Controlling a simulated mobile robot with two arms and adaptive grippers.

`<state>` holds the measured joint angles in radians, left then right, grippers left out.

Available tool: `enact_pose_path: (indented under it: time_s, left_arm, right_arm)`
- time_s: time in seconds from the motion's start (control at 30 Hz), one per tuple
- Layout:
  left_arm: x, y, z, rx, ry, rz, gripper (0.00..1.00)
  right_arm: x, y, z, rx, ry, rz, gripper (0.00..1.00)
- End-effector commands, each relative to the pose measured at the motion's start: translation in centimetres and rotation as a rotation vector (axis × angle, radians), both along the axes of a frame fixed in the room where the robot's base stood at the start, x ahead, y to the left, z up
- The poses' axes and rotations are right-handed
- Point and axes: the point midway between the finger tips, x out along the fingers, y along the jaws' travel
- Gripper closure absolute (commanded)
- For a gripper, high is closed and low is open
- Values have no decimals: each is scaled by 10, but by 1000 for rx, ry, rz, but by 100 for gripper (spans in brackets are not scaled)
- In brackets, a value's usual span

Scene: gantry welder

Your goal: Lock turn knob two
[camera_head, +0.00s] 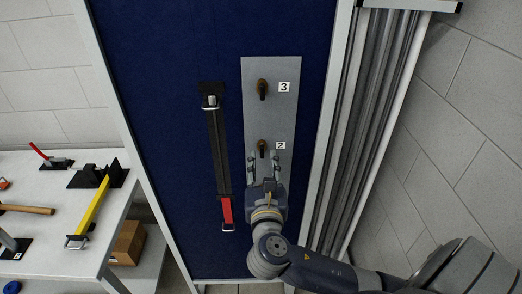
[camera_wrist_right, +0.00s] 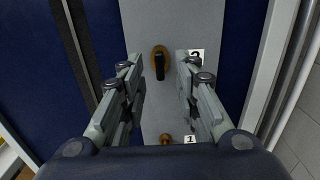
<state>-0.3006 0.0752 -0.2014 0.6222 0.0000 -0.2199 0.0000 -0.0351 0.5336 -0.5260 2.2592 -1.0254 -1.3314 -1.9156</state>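Turn knob two (camera_head: 262,146) is a dark handle on a brassy base, beside the label 2, on a grey metal plate (camera_head: 271,72) fixed to a blue panel. Its handle looks vertical. My right gripper (camera_head: 264,157) is open just below and in front of it. In the right wrist view, knob two (camera_wrist_right: 159,64) shows between and beyond the tips of the open fingers (camera_wrist_right: 157,62), and nothing is between them. I cannot tell whether the fingers touch it. My left gripper is not in view.
Knob three (camera_head: 262,88) is above, and a knob by label 1 (camera_wrist_right: 167,140) is below. A black and red strap (camera_head: 218,150) hangs left of the plate. A white table (camera_head: 50,230) with tools stands at left. A metal frame post (camera_head: 335,120) edges the panel at right.

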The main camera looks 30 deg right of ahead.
Motion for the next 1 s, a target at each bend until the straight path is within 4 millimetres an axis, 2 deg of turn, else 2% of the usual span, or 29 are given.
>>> enact_pose_path:
  time_s: [0.1, 0.23, 0.6, 0.67, 0.73, 1.0]
  left_arm:
    - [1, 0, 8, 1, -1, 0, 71]
    - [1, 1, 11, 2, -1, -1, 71]
    - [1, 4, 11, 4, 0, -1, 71]
    - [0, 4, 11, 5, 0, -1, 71]
    - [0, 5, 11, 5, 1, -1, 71]
    - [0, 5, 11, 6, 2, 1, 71]
  right_arm:
    - [16, -11, 3, -1, 1, -2, 71]
    - [28, -17, 1, 0, 0, -1, 71]
    - [33, -20, -1, 3, 1, 0, 71]
    - [33, -20, -1, 3, 1, 0, 82]
    - [33, -20, -1, 3, 1, 0, 98]
    - [32, -20, -1, 4, 0, 0, 100]
